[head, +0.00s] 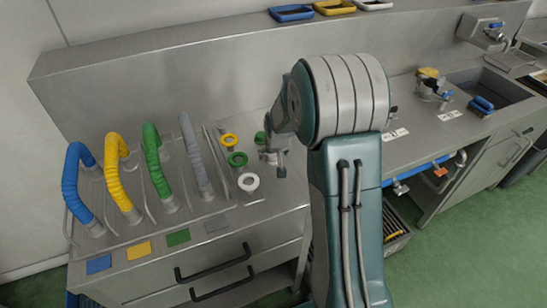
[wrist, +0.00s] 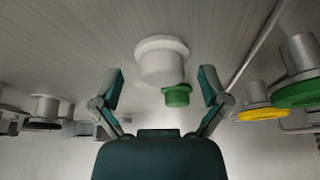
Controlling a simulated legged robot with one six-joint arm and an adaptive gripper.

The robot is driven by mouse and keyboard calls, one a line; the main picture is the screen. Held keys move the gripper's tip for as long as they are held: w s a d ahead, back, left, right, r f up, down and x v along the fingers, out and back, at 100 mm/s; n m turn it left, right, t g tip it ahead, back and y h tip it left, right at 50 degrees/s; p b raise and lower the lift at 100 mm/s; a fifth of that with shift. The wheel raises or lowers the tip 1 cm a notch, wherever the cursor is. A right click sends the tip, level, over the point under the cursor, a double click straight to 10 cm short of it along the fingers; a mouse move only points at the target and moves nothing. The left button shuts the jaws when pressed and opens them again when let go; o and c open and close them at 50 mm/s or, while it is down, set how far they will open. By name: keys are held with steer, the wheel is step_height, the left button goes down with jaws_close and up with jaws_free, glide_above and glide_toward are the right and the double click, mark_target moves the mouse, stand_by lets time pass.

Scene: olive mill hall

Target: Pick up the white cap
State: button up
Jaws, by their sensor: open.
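The white cap (head: 248,182) sits on the steel counter, right of the hoses and near the front edge. It looks like a round white ring with a dark centre. In the wrist view the white cap (wrist: 162,62) shows as a flanged white cylinder between and beyond the two fingertips. My gripper (head: 274,164) is just right of and behind the cap in the head view. In the wrist view my gripper (wrist: 162,84) has its fingers spread wide, with nothing between them touching. My arm hides part of the counter behind it.
A green cap (head: 237,159) and a yellow cap (head: 229,140) stand close behind the white one. Another green cap (head: 260,137) is beside my gripper. Blue, yellow, green and grey hoses (head: 196,157) stand to the left. A raised ledge (head: 180,52) runs along the back.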

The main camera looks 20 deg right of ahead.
steer(key=shift+a+f, duration=0.15)
steer(key=c, duration=1.2)
